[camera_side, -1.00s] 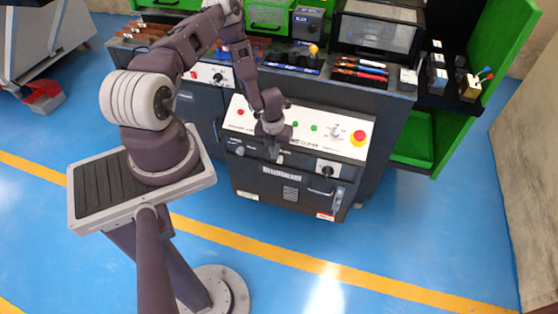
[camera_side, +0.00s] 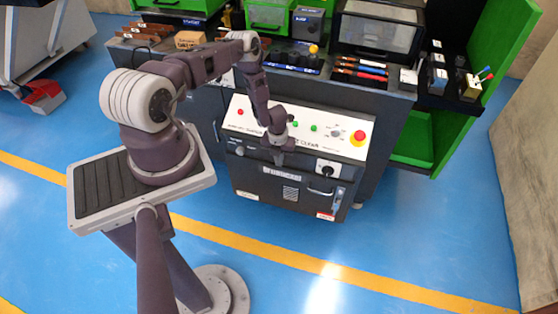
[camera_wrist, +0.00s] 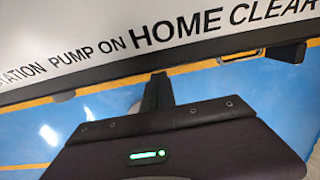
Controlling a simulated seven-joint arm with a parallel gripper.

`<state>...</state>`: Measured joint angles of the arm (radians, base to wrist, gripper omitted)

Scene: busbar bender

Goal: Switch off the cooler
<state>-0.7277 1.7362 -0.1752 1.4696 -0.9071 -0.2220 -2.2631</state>
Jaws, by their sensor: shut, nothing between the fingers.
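The machine's white sloped panel (camera_side: 240,122) carries a red light, green buttons, a grey selector knob (camera_side: 337,132) and a red stop button (camera_side: 359,136). A rotary switch (camera_side: 327,170) on a white plate sits on the dark front below. I see no label reading cooler and cannot tell which control is its switch. My gripper (camera_side: 278,160) is shut and empty, pointing down by the panel's front edge, left of the rotary switch. In the wrist view my gripper (camera_wrist: 157,92) lies below the printed words "PUMP ON HOME CLEAR". I cannot tell whether it touches the machine.
A dark workbench (camera_side: 385,98) with tools and a dark-framed box (camera_side: 377,32) stands behind the machine. A green cabinet (camera_side: 505,75) stands at the right. In the wrist view a dark protruding part (camera_wrist: 288,53) shows at the right. The blue floor in front is clear.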

